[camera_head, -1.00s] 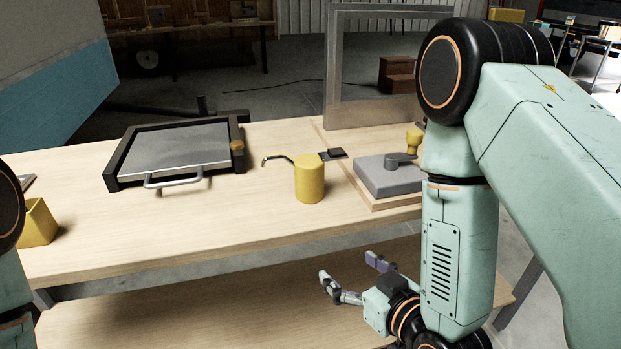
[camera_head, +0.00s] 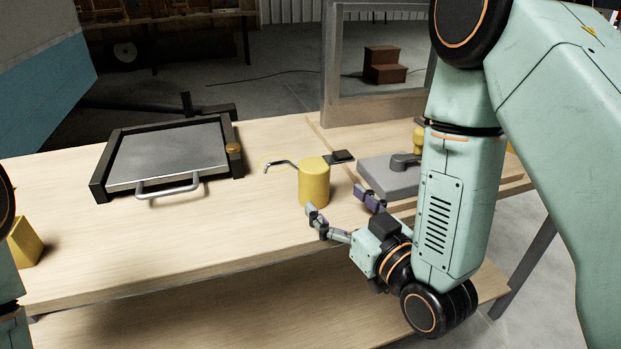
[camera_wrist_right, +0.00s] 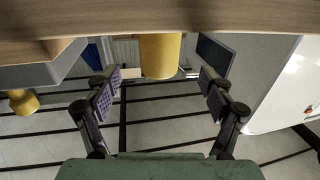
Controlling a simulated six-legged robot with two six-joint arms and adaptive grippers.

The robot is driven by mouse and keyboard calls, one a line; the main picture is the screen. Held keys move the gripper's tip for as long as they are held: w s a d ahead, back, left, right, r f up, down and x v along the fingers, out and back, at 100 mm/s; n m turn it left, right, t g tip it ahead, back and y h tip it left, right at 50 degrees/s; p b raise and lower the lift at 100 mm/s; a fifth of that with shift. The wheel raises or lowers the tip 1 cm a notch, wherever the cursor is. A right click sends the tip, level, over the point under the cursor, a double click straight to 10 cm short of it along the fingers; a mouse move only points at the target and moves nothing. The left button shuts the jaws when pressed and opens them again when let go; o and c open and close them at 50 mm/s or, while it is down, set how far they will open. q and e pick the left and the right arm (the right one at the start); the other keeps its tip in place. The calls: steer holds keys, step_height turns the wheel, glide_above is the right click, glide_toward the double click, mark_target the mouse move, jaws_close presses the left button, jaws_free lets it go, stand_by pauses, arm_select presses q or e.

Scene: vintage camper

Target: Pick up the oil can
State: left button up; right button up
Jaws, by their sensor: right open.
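The oil can (camera_head: 314,183) is a yellow cylinder with a thin dark bent spout pointing left. It stands upright on the wooden workbench (camera_head: 240,235), near its middle. In the right wrist view the can (camera_wrist_right: 160,56) appears upside down, ahead of and between the two fingers. My right gripper (camera_head: 339,203) is open and empty, just in front of the can at the bench's front edge. Its two fingers also show in the wrist view (camera_wrist_right: 157,88), apart from the can. Only part of my left arm shows at the left edge; its gripper is out of view.
A black-framed tray with a metal plate (camera_head: 168,155) lies to the left. A grey block tool (camera_head: 390,178) on a board stands close on the right. A small dark flat piece (camera_head: 342,156) lies behind the can. A yellow container (camera_head: 24,243) is at far left. The front middle is clear.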

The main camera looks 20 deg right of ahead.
mark_target(321, 189)
steer(key=shift+w+a, duration=0.15)
steer(key=shift+w, duration=0.9)
steer(key=x, duration=0.2)
steer(key=b+x, duration=0.1)
steer(key=shift+w+a+f, duration=0.25)
steer(key=shift+w, duration=0.6)
steer(key=shift+s+r, duration=0.1)
steer(key=shift+s, duration=0.05)
steer(key=shift+c, duration=0.3)
